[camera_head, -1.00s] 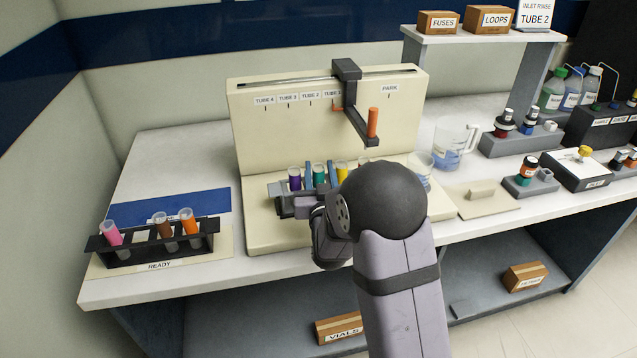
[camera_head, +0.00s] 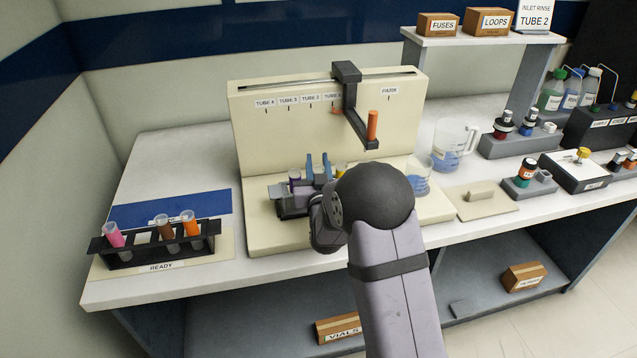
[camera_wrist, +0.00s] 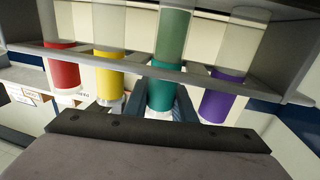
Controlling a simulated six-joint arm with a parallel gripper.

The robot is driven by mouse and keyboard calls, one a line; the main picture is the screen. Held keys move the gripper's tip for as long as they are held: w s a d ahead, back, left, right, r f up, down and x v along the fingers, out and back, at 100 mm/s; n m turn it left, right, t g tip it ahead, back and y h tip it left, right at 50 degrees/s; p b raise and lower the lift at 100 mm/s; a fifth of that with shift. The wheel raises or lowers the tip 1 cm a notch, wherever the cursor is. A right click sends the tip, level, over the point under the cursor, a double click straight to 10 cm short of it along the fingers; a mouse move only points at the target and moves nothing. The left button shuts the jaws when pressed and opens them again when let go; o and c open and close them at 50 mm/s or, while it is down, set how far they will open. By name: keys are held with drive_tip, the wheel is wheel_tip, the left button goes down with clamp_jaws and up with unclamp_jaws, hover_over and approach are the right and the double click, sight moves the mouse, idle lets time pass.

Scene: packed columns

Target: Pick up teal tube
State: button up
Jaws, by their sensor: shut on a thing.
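The teal tube (camera_wrist: 168,60) stands in the grey rack in the wrist view, between the yellow tube (camera_wrist: 109,70) and the purple tube (camera_wrist: 222,90). A red tube (camera_wrist: 62,65) is beyond the yellow one. My gripper's blue fingers (camera_head: 318,165) are on either side of the teal tube and shut on it. In the head view the teal tube is largely hidden by the fingers and wrist. The grey rack (camera_head: 290,208) sits on the base of the cream apparatus. I cannot tell whether the tube has left its slot.
The crane-like arm (camera_head: 355,115) with an orange rod overhangs the rack's right side. A black rack (camera_head: 150,255) with pink, brown and orange tubes stands at the left. Beakers (camera_head: 455,145) stand at the right. Neighbouring tubes are close to the fingers.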

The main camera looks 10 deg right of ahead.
drive_tip(key=shift+r, duration=0.1)
wheel_tip(320, 180, up, 10)
idle(0.6)
